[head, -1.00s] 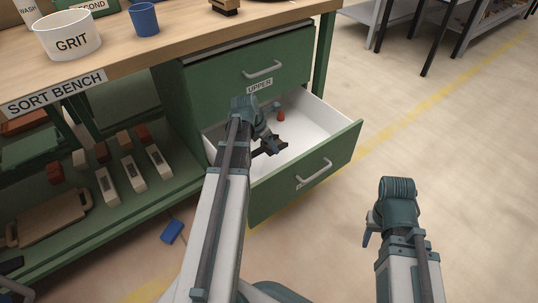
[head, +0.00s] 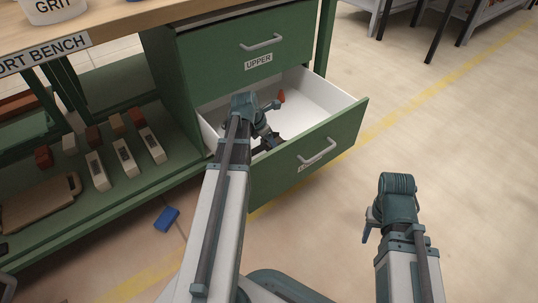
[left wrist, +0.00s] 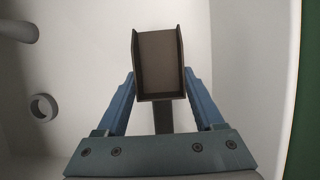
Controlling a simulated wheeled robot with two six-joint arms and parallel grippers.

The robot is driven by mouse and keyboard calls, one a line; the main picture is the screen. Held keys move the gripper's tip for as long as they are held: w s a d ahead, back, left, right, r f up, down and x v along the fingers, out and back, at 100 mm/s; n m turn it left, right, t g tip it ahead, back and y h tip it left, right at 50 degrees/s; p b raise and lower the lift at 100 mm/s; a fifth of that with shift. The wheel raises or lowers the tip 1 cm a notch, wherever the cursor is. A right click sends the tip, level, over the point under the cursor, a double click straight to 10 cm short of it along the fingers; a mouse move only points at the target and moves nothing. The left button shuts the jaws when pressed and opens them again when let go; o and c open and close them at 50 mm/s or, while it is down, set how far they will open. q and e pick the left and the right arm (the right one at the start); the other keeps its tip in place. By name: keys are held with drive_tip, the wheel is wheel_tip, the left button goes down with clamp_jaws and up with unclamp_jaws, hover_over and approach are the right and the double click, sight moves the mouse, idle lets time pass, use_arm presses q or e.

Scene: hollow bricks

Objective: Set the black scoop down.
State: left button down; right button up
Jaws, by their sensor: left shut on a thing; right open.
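The black scoop (left wrist: 160,62) is between the blue fingers of my left gripper (left wrist: 160,92) in the left wrist view, its open tray facing the camera. My left gripper (head: 271,140) is shut on it and is inside the open lower drawer (head: 325,100). In the head view my left arm hides most of the scoop. The white drawer interior surrounds it, and I cannot tell whether it touches the drawer floor. My right gripper (head: 368,226) is open and empty, over the floor at right.
A small orange-red object (head: 281,96) lies in the drawer's back part. In the left wrist view a grey ring (left wrist: 43,107) shows at left. The closed upper drawer (head: 250,50) is above. A blue block (head: 167,218) lies on the floor. Several bricks stand on the lower shelf.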

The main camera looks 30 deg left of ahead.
sight(269, 149)
use_arm(q)
drive_tip(key=shift+f, duration=0.15)
wheel_tip(269, 149, down, 4)
drive_tip(key=b, duration=0.3)
drive_tip(key=shift+b, duration=0.35)
drive_tip(key=shift+f, duration=0.1)
unclamp_jaws()
drive_tip(key=shift+r, duration=0.25)
drive_tip(key=p+v, duration=1)
drive_tip(key=v, duration=0.1)
drive_tip(key=shift+d, duration=0.1)
drive_tip(key=shift+s+r+p, duration=0.25)
drive_tip(key=shift+r+p, duration=0.2)
drive_tip(key=shift+p, duration=0.2)
